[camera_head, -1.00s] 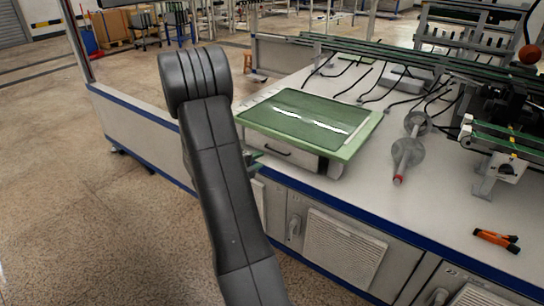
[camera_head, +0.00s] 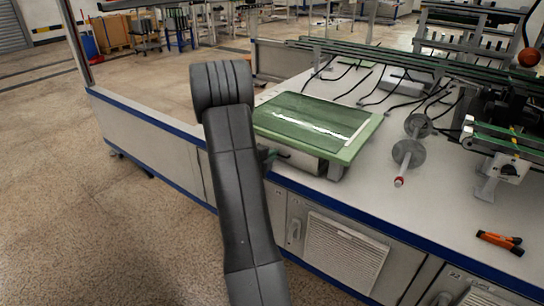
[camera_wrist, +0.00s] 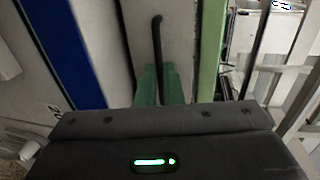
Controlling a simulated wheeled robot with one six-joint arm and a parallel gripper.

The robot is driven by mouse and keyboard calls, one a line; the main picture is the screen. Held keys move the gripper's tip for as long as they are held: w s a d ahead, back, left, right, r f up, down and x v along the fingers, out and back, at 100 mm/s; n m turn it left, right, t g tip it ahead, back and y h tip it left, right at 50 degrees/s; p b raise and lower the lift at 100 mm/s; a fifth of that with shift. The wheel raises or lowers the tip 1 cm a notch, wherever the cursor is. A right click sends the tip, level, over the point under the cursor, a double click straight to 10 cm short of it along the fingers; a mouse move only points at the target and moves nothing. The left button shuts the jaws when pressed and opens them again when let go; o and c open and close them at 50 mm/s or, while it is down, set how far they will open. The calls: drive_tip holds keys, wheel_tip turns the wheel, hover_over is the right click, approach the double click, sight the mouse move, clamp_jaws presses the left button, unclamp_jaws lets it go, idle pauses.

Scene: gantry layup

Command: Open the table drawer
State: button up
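The table drawer, a grey box under a green-edged top (camera_head: 361,146), stands on the white bench. Its grey front (camera_head: 308,167) is partly hidden behind my arm in the head view. In the wrist view the drawer front (camera_wrist: 178,30) carries a dark bar handle (camera_wrist: 157,42), running toward my fingers. My gripper (camera_wrist: 160,84) has green fingers, one on each side of the handle's near end. The gap between them is narrow, and whether they press on the handle does not show clearly. In the head view the gripper (camera_head: 267,157) shows just beside the drawer front. The drawer looks shut.
The bench (camera_head: 385,200) has a blue edge and cabinet doors below it. A grey cylinder-like part (camera_head: 405,155) and an orange tool (camera_head: 499,242) lie to the right. A low panel (camera_head: 150,130) stands on the left. The floor on the left is clear.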

drive_tip(key=shift+s+a, duration=0.1)
clamp_jaws()
drive_tip(key=f+b+v, duration=0.3)
drive_tip(key=f+v, duration=0.1)
drive_tip(key=v, duration=1.6)
drive_tip(key=shift+s+a, duration=0.3)
drive_tip(key=shift+s, duration=0.2)
drive_tip(key=shift+f, duration=0.15)
drive_tip(key=o, duration=0.6)
unclamp_jaws()
drive_tip(key=p+v, duration=0.3)
drive_tip(key=v, duration=1)
drive_tip(key=shift+s+a, duration=0.2)
drive_tip(key=shift+s, duration=0.1)
drive_tip(key=shift+w, duration=0.1)
